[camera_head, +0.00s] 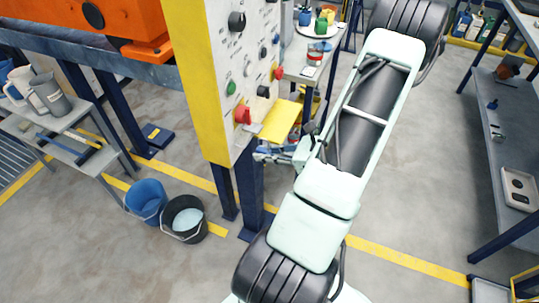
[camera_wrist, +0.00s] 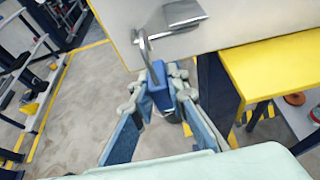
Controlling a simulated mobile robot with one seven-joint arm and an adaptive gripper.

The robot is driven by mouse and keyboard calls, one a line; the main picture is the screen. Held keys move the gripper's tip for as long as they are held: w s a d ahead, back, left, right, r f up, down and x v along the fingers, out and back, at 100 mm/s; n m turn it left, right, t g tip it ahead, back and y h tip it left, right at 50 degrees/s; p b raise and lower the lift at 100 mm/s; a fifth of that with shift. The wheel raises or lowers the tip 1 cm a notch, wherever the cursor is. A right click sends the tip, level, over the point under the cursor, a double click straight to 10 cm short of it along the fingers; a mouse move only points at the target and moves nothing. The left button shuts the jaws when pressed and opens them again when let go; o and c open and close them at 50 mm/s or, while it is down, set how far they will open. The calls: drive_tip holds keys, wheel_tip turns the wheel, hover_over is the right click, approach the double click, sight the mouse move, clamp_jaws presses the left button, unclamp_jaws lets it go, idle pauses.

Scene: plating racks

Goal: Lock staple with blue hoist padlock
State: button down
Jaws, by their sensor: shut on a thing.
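The blue padlock (camera_wrist: 158,86) is in the wrist view, held upright between the fingers of my gripper (camera_wrist: 160,92). Its grey shackle (camera_wrist: 148,52) points up toward a shiny metal fitting (camera_wrist: 182,16), apparently the staple, on the pale panel (camera_wrist: 115,18). The shackle's top overlaps the fitting's left end; I cannot tell whether it passes through it. In the head view my gripper (camera_head: 272,153) is beside the panel's lower edge, partly hidden by my arm. The padlock cannot be made out there.
The control panel (camera_head: 222,62) carries several knobs and red and green buttons. A yellow shelf (camera_head: 279,120) juts out close to my gripper and also shows in the wrist view (camera_wrist: 270,66). A blue bucket (camera_head: 147,200) and a black bucket (camera_head: 184,219) stand on the floor.

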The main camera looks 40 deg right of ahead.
drive_tip(key=shift+w+a+b, duration=0.15)
drive_tip(key=shift+w+a, duration=0.2)
drive_tip(key=shift+w, duration=0.45)
drive_tip(key=shift+w+a+b, duration=0.2)
drive_tip(key=shift+w+a, duration=0.1)
drive_tip(key=shift+w, duration=0.45)
drive_tip(key=shift+w+a+b, duration=0.15)
drive_tip(key=shift+w+a, duration=0.2)
drive_tip(key=shift+w, duration=0.45)
drive_tip(key=shift+w+d+f+b, duration=0.25)
drive_tip(key=shift+d+f+b, duration=0.15)
drive_tip(key=shift+d, duration=0.2)
drive_tip(key=shift+w+d+f+b, duration=0.2)
drive_tip(key=shift+d+f+b, duration=0.25)
drive_tip(key=shift+d, duration=0.2)
drive_tip(key=shift+w+d+f+b, duration=0.25)
drive_tip(key=shift+d+f+b, duration=0.15)
drive_tip(key=shift+d, duration=0.2)
drive_tip(key=c, duration=2.6)
unclamp_jaws()
clamp_jaws()
